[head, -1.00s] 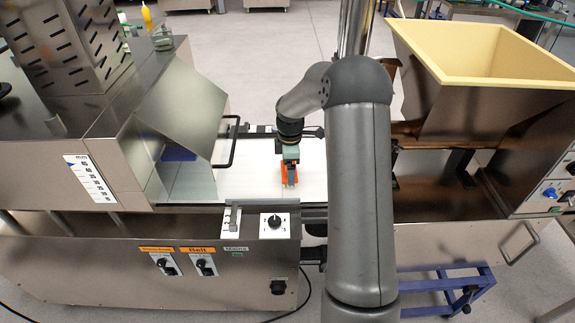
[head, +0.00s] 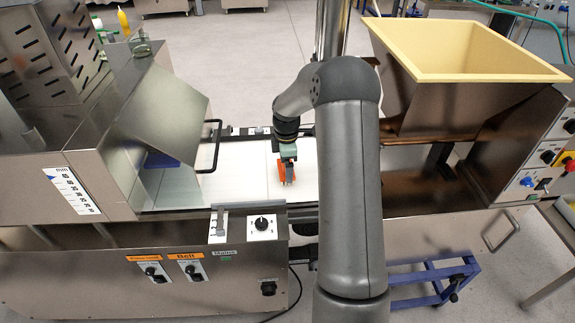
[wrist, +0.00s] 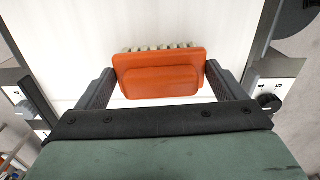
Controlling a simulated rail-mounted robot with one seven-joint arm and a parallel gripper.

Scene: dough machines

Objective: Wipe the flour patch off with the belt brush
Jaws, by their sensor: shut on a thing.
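My gripper (head: 284,172) points down over the white conveyor belt (head: 234,182), near its right part. It is shut on the orange belt brush (head: 281,172). In the wrist view the brush (wrist: 160,74) sits between the two dark fingers, its pale bristles showing along the far edge. The brush is at or just above the belt (wrist: 150,25); I cannot tell whether the bristles touch. I cannot make out a flour patch against the white belt in either view.
A steel hood (head: 165,110) with a bar handle (head: 211,145) stands left of the brush. A control panel with a knob (head: 262,224) borders the belt's near side. A steel hopper with a cream rim (head: 455,76) stands right of my arm. Belt between hood and brush is clear.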

